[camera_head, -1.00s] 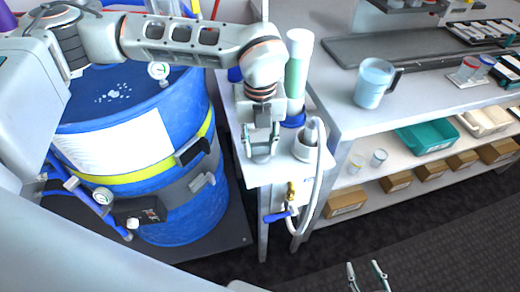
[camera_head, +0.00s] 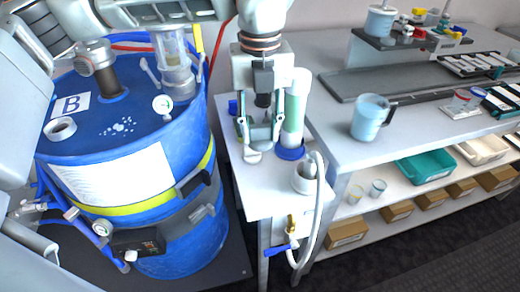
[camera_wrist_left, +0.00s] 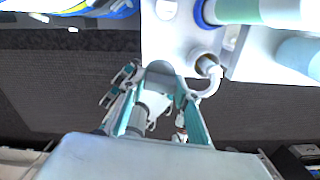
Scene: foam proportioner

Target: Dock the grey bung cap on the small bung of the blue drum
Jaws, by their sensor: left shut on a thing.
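The blue drum (camera_head: 185,235) stands at the left in the head view. On its top a white ring-shaped fitting (camera_head: 60,129) lies near the left edge; I cannot tell for sure that it is the small bung. My left gripper (camera_head: 260,142) points down over the white side table, right of the drum. It is shut on a small grey piece, which appears to be the grey bung cap (camera_head: 253,157). In the left wrist view a grey rounded piece (camera_wrist_left: 160,69) shows at the fingertips, partly hidden by them. My right gripper is not clearly seen in either view.
A clear cylinder fitting (camera_head: 175,65) and a pipe fitting (camera_head: 100,65) rise from the drum. A jug (camera_head: 370,118) stands on the bench.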

